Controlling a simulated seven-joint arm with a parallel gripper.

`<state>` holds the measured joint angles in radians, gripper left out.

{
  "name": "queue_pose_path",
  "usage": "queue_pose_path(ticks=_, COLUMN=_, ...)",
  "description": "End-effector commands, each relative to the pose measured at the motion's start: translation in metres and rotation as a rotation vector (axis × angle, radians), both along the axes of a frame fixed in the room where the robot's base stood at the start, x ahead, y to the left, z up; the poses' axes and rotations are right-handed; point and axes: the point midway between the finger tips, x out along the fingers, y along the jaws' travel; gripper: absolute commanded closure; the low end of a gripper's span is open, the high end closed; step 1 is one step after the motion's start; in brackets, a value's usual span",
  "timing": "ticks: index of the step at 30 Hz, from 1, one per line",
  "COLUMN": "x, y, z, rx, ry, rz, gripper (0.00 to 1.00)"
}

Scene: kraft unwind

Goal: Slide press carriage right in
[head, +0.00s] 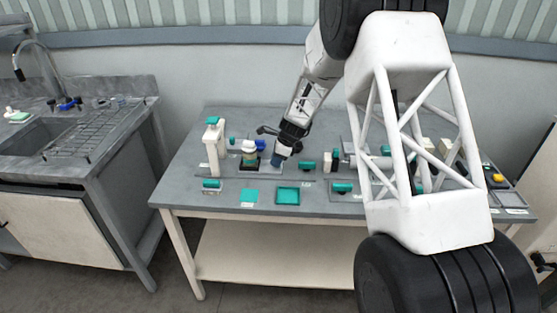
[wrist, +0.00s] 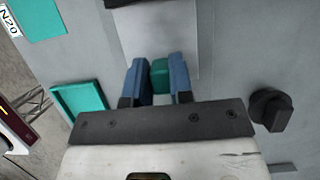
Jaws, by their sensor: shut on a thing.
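My gripper (head: 279,159) reaches down to the middle-left of the grey workbench. In the wrist view its two blue fingers (wrist: 160,80) are shut on a teal block (wrist: 160,72), one finger on each side. The block looks like a handle of the press carriage, but I cannot make out the carriage itself for certain. A pale grey plate (wrist: 165,40) lies beyond the block in the wrist view. In the head view the gripper hides the held block.
A cream post with a teal top (head: 212,150) and a small jar on a dark base (head: 249,156) stand left of my gripper. A teal tray (head: 287,196) lies in front. A black knob (wrist: 270,110) is beside the fingers.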

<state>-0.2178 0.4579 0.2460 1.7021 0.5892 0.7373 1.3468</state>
Motion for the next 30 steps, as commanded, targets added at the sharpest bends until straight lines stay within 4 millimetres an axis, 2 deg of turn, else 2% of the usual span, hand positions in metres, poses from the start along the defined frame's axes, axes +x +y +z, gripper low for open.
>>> queue_pose_path(ticks=3, x=0.0, y=0.018, z=0.0, rx=0.0, ry=0.0, rz=0.003, gripper=1.0)
queue_pose_path(ticks=7, x=0.0, y=0.033, z=0.0, rx=0.0, ry=-0.001, rz=0.002, gripper=1.0)
queue_pose_path(ticks=17, x=0.0, y=0.037, z=0.001, rx=0.0, ry=-0.001, rz=0.0, gripper=1.0)
queue_pose_path(ticks=18, x=0.0, y=0.037, z=0.001, rx=0.0, ry=-0.001, rz=0.0, gripper=0.76)
queue_pose_path(ticks=22, x=0.0, y=0.037, z=0.001, rx=0.0, ry=-0.001, rz=0.0, gripper=0.56)
queue_pose_path(ticks=23, x=0.0, y=0.037, z=0.001, rx=0.0, ry=-0.001, rz=0.0, gripper=0.53)
queue_pose_path(ticks=30, x=0.0, y=0.037, z=0.0, rx=0.0, ry=0.0, rz=0.0, gripper=0.53)
